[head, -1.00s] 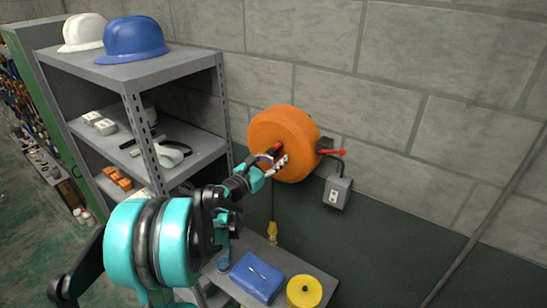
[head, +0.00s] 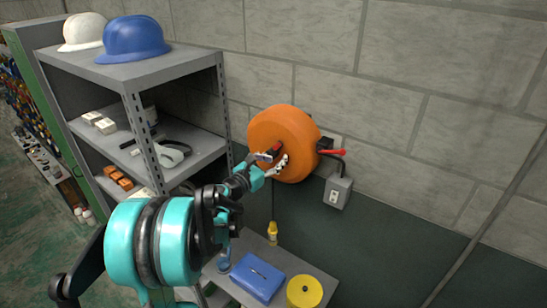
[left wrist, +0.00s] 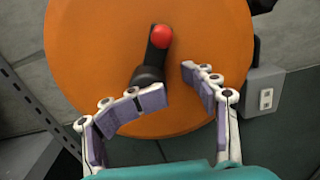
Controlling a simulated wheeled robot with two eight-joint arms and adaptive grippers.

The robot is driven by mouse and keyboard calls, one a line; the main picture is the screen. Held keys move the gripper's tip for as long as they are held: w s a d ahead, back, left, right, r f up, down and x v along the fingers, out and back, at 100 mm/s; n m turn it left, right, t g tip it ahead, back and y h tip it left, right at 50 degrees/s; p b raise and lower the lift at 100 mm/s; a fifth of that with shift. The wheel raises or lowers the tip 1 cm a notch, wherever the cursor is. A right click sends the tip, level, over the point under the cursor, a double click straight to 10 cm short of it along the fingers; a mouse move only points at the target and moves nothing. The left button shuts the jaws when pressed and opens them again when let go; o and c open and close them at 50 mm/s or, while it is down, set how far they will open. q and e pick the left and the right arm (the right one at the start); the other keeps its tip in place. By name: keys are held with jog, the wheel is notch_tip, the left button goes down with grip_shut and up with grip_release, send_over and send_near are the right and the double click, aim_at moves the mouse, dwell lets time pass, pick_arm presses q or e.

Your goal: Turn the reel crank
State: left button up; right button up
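The orange round reel (head: 290,130) is mounted on the block wall and fills much of the left wrist view (left wrist: 90,60). Its crank is a black arm (left wrist: 152,68) with a red knob (left wrist: 161,36), pointing up from the reel's face. In the head view, the crank's red part (head: 277,148) shows just above the fingers. My left gripper (left wrist: 176,85) is open in front of the reel, its fingers apart below the knob. Its left finger overlaps the crank's lower end; contact is unclear. The gripper also shows in the head view (head: 273,161). My right gripper is out of view.
A red-handled lever (head: 332,152) and a grey outlet box (head: 338,192) are right of the reel. A grey shelf (head: 150,65) with helmets stands left. Below, a table holds a blue case (head: 257,277) and a yellow round object (head: 304,291); a yellow connector (head: 272,233) hangs above.

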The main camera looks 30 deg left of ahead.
pick_arm(q)
jog(key=s, duration=0.9)
jog(key=shift+a, duration=0.45)
jog(key=shift+w, duration=0.1)
jog(key=shift+b, duration=0.3)
jog(key=s+a, duration=0.1)
jog(key=s, duration=1)
jog(key=shift+s, duration=0.4)
